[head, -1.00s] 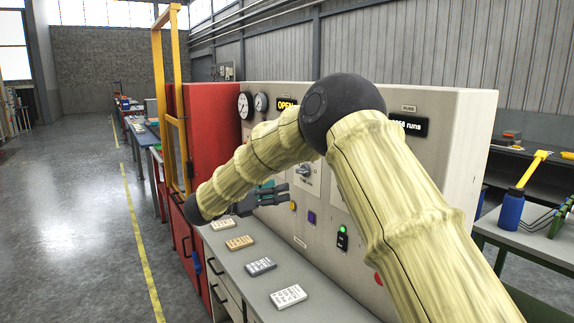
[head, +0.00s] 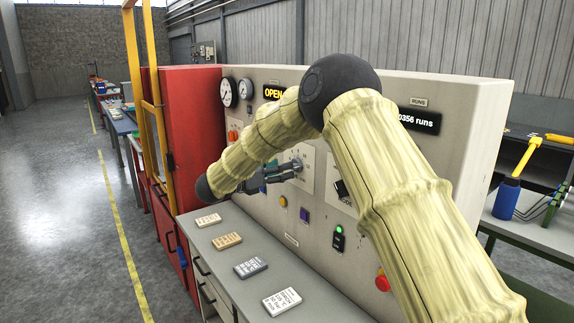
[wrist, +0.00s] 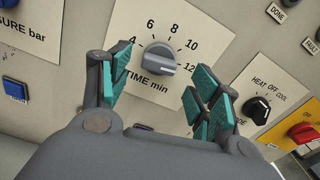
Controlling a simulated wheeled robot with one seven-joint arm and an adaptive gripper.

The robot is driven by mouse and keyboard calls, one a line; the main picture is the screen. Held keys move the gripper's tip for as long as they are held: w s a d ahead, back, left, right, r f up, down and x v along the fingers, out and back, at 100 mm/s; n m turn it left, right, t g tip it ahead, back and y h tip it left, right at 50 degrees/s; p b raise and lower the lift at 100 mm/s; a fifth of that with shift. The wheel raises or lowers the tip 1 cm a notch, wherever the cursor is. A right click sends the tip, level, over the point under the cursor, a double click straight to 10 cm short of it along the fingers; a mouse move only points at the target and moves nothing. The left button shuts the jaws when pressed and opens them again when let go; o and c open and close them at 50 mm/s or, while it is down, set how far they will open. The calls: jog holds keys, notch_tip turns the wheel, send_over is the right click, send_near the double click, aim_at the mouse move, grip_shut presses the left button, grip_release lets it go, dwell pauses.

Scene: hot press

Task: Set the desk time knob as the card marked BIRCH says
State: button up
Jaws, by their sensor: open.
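The grey time knob (wrist: 158,60) shows in the wrist view on a plate marked "TIME min", with the numbers 4, 6, 8 and 10 above it. Its pale pointer mark is turned to the right, below the 10. My gripper (wrist: 158,88) is open, with teal-padded fingers to the left and right of the knob; it appears not to touch it. In the head view my gripper (head: 290,171) is at the press panel, partly covering the knob. Several cards lie on the desk; the nearest card (head: 282,301) has print too small to read surely.
A heat knob (wrist: 258,108) and a red switch (wrist: 303,132) are to the right in the wrist view; a blue button (wrist: 15,89) is left. The grey desk (head: 215,258) runs below the panel. A red emergency button (head: 382,281) sits low on the panel.

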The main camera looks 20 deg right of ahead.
jog(key=x, duration=0.3)
jog(key=shift+w+d+f+p, duration=0.1)
jog(key=shift+w+f+p, duration=0.15)
jog(key=shift+f+p, duration=0.05)
jog(key=shift+s+r, duration=0.15)
jog(key=shift+r, duration=0.05)
jog(key=c, duration=1)
